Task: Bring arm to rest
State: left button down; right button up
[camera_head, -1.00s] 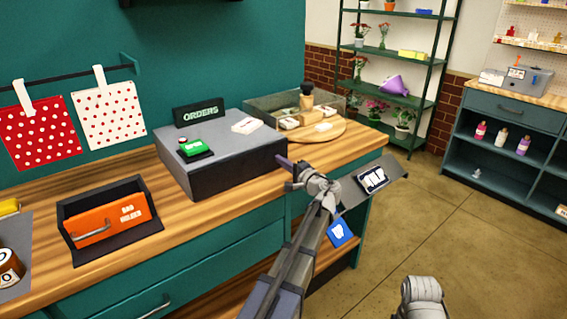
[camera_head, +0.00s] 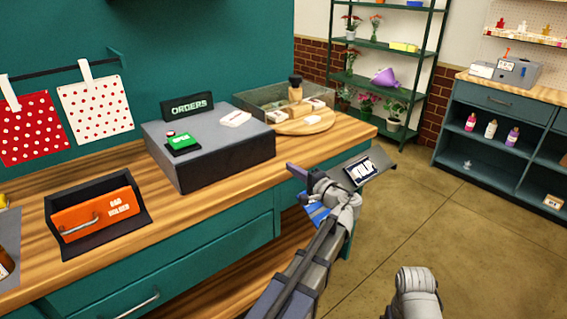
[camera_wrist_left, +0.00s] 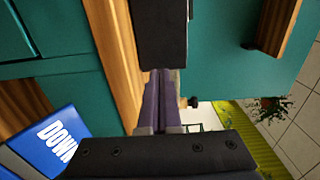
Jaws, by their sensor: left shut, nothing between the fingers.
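My left arm reaches up from the bottom of the head view. Its left gripper (camera_head: 292,170) is shut and empty, its purple fingertips near the front edge of the wooden counter (camera_head: 215,205), right of the grey orders box (camera_head: 225,160). I cannot tell from this view whether the fingertips touch the counter. In the left wrist view the purple fingers (camera_wrist_left: 160,105) lie together with nothing between them. My right gripper is not in view; a grey rounded part of my own body shows at the bottom right of the head view.
A glass-sided case (camera_head: 255,102) and a round wooden board (camera_head: 302,125) stand at the back. A dark tilted panel (camera_head: 345,180) is beside my wrist. Open floor (camera_head: 470,240) lies to the right.

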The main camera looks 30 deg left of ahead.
pick_arm(q)
jog(key=shift+v, duration=1.05)
jog(key=shift+s+f, duration=0.1)
jog(key=s+d+f+n+g+h, duration=0.1)
jog(key=s+d+f+g+h, duration=0.4)
jog(key=s+d+f+h, duration=1.05)
jog(key=s+d+f+g, duration=0.2)
jog(key=s+d+f, duration=0.4)
jog(key=s+d, duration=0.45)
notch_tip(320, 180, up, 13)
jog(key=w+d+p, duration=0.1)
jog(key=w+p, duration=0.1)
jog(key=p, duration=1)
jog(key=shift+d+f+p, duration=0.2)
jog(key=shift+d+p, duration=0.05)
jog(key=shift+p, duration=0.1)
